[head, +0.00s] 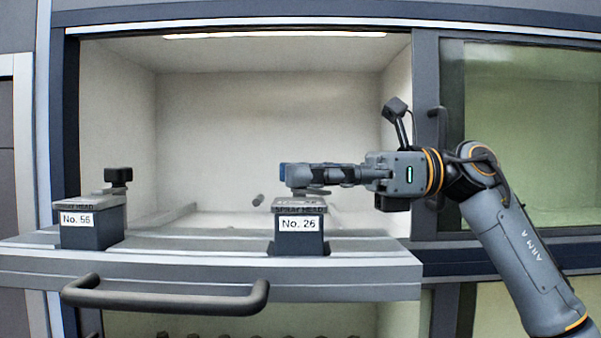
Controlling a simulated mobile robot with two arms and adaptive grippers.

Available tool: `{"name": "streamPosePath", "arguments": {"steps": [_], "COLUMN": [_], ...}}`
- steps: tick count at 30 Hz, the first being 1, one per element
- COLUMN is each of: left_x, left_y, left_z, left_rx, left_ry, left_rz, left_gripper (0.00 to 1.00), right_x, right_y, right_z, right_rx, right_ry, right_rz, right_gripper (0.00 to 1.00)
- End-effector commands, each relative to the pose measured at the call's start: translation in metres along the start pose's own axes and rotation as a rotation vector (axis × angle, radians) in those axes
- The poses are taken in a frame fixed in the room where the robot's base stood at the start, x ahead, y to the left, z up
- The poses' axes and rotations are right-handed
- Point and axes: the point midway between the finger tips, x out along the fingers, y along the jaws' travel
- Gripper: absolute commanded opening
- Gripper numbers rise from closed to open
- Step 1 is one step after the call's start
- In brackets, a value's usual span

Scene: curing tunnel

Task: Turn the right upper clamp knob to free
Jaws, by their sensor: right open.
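The right clamp block (299,235), dark with a white label "No. 26", stands on the front ledge of the open chamber. It has a grey top plate (299,204) with lettering. My right gripper (294,176) reaches in from the right, level, with its fingers right above this plate. It is open, around or just in front of the place of the knob; the knob itself is hidden or cannot be told apart from the fingers. A small blue patch shows at the fingertips. The knob's present setting cannot be read. My left gripper is not in view.
A similar block "No. 56" (92,232) with a black knob (118,178) stands on the ledge at left. A dark bar handle (165,298) juts out below the ledge (350,262). A glazed door (530,125) is at right.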

Motion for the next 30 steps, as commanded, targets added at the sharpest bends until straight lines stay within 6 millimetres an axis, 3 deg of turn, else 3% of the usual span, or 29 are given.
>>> {"name": "streamPosePath", "arguments": {"steps": [15, 21, 30], "left_x": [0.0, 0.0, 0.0], "left_y": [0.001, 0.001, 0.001], "left_z": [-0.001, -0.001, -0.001], "left_rx": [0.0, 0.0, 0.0], "left_ry": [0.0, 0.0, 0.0], "left_rz": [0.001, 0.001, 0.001], "left_gripper": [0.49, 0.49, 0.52], "right_x": [-0.099, -0.113, -0.114], "right_y": [-0.001, 0.0, 0.0], "right_z": [0.0, 0.0, 0.0], "right_rx": [0.001, -0.001, -0.001], "right_ry": [-0.002, -0.002, -0.002], "right_rz": [-0.004, -0.002, -0.001], "right_gripper": [0.52, 0.52, 0.52]}}
